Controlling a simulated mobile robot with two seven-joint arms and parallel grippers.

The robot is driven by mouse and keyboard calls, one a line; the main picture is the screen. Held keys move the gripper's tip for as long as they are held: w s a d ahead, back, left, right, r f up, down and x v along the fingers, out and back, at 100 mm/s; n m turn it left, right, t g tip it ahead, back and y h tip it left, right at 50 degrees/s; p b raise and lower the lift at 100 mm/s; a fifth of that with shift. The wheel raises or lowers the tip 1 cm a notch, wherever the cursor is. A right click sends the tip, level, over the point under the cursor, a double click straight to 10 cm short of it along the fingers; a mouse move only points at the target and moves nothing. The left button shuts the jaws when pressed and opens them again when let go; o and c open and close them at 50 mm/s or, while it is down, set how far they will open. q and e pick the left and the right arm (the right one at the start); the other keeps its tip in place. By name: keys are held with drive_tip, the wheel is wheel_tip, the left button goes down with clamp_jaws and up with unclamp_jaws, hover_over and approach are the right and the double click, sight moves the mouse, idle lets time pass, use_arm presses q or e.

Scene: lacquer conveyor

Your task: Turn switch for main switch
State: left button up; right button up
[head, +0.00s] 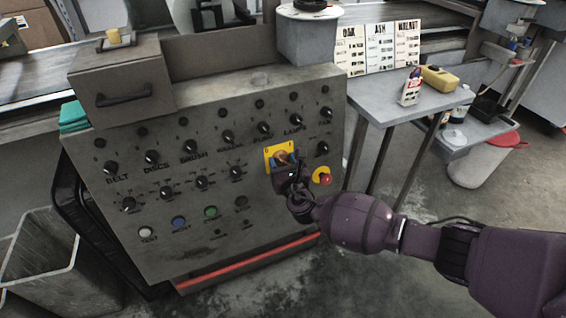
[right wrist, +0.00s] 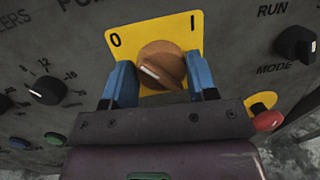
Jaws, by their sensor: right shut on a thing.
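The main switch is an orange-brown rotary knob (right wrist: 162,66) on a yellow plate (right wrist: 125,42) marked 0 and I, in the right wrist view. In the head view its yellow plate (head: 268,155) sits at the right of the grey control panel. My right gripper (right wrist: 163,82) is shut on the knob, with a blue finger on each side. The pale line on the knob is tilted and runs toward the lower right. In the head view my right gripper (head: 287,167) covers part of the plate. My left gripper is not in view.
A red button (right wrist: 268,121) on a yellow base is close to the right of my gripper. Black knobs (right wrist: 48,90) surround the switch on the panel (head: 150,240). A grey side table (head: 375,100) stands to the right.

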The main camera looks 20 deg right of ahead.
drive_tip(key=m+h, duration=0.1)
drive_tip(key=m, duration=0.4)
drive_tip(key=shift+g, duration=0.3)
drive_tip(key=m, duration=0.4)
drive_tip(key=shift+g+h+p, duration=0.3)
drive_tip(key=m, duration=0.3)
drive_tip(key=shift+d+m+g, duration=0.1)
drive_tip(key=shift+m+g, duration=0.2)
drive_tip(key=shift+g, duration=0.1)
drive_tip(key=m+p, duration=0.1)
drive_tip(key=m, duration=0.2)
drive_tip(key=shift+g, duration=0.3)
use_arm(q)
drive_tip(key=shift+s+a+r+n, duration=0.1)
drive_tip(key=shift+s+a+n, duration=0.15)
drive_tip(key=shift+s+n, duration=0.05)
use_arm(e)
drive_tip(key=shift+m, duration=0.8)
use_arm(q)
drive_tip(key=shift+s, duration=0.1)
use_arm(e)
drive_tip(key=shift+f, duration=0.1)
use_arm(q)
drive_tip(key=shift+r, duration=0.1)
use_arm(e)
drive_tip(key=o, duration=0.9)
